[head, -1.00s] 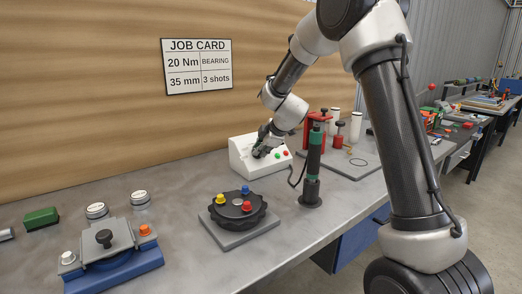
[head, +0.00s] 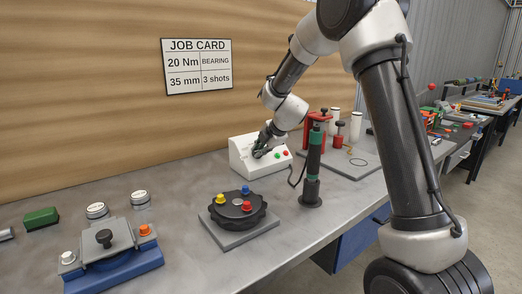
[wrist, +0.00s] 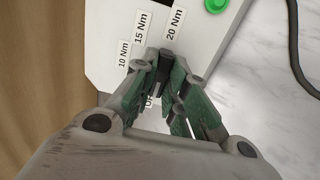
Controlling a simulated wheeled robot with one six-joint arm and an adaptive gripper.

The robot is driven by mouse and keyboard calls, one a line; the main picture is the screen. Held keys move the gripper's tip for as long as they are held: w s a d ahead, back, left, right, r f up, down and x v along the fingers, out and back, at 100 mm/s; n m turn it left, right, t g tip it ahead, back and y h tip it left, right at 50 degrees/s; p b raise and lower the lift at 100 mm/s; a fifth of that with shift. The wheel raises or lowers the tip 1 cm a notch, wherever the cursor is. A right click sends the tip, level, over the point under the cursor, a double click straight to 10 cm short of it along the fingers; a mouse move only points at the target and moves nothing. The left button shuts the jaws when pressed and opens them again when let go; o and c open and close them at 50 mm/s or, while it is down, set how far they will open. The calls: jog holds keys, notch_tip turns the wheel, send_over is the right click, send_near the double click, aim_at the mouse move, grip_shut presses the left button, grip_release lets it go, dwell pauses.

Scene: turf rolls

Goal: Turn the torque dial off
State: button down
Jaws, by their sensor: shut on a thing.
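The white control box (head: 247,158) stands on the bench against the wooden wall, with a green and a red button on its sloped face. In the wrist view its panel (wrist: 105,55) shows labels 10 Nm, 15 Nm and 20 Nm, and a partly hidden label near the fingers. My gripper (head: 261,150) is at the panel's face. In the wrist view my gripper (wrist: 165,62) is shut with its fingertips at the middle of the labels.
A black round fixture (head: 237,209) with coloured knobs is in front of the box. A green-banded driver (head: 313,165) stands upright to the right, with a cable. A red press (head: 315,128) is behind it. A blue-based fixture (head: 112,265) is at the left.

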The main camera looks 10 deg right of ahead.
dwell(0.3)
jog(key=c, duration=1.4)
grip_release()
jog(key=shift+c, duration=0.2)
jog(key=v, duration=1.2)
